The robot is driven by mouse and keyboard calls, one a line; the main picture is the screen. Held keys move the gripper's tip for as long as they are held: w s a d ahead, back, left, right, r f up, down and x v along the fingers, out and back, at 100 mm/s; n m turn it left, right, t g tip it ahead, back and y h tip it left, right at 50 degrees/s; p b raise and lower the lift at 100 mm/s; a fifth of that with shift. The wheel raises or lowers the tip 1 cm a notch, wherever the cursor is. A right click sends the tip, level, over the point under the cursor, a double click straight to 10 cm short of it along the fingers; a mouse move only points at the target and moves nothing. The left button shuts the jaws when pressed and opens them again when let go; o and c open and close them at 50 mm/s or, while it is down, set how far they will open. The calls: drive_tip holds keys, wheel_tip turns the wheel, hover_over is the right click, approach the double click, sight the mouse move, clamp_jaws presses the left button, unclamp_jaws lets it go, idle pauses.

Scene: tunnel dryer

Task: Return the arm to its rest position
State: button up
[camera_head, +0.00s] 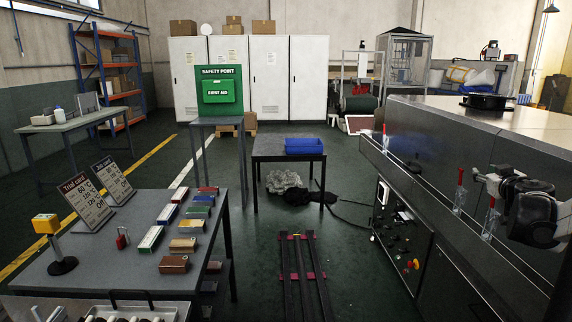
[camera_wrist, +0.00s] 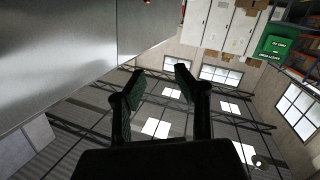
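My gripper (camera_wrist: 157,88) shows in the wrist view with its two dark fingers spread apart and nothing between them. Behind the fingers are the ceiling, its windows and beams. In the head view my arm (camera_head: 527,205) shows at the right edge, in front of the side of the long metal dryer (camera_head: 455,150). The gripper's fingertips cannot be made out there.
Floor rails (camera_head: 298,262) run between. Red-handled items (camera_head: 460,190) stand along the dryer's side.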

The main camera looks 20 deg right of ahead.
drive_tip(key=w+a+r+m+h, duration=0.1)
drive_tip(key=a+r+h, duration=0.1)
drive_tip(key=a+r, duration=0.75)
drive_tip(key=s+a+m+g+p, duration=0.1)
drive_tip(key=s+a+m+p, duration=0.15)
drive_tip(key=a, duration=1.15)
drive_tip(key=s+a+f+n+g+y, duration=0.2)
drive_tip(key=s+a+f, duration=0.4)
drive_tip(key=a, duration=0.5)
drive_tip(key=s+a+f+n+g+y, duration=0.2)
drive_tip(key=s+a+f+y, duration=0.2)
drive_tip(key=a, duration=0.7)
drive_tip(key=s+a+f+n+g+y, duration=0.2)
drive_tip(key=s+a+f+y, duration=0.2)
drive_tip(key=s+a+f, duration=0.4)
drive_tip(key=s+a, duration=0.2)
drive_tip(key=a, duration=0.1)
drive_tip(key=shift+s+a+f+g+p, duration=0.2)
drive_tip(key=shift+s+a+g+p, duration=0.1)
drive_tip(key=shift+s+p, duration=0.1)
drive_tip(key=shift+w, duration=0.15)
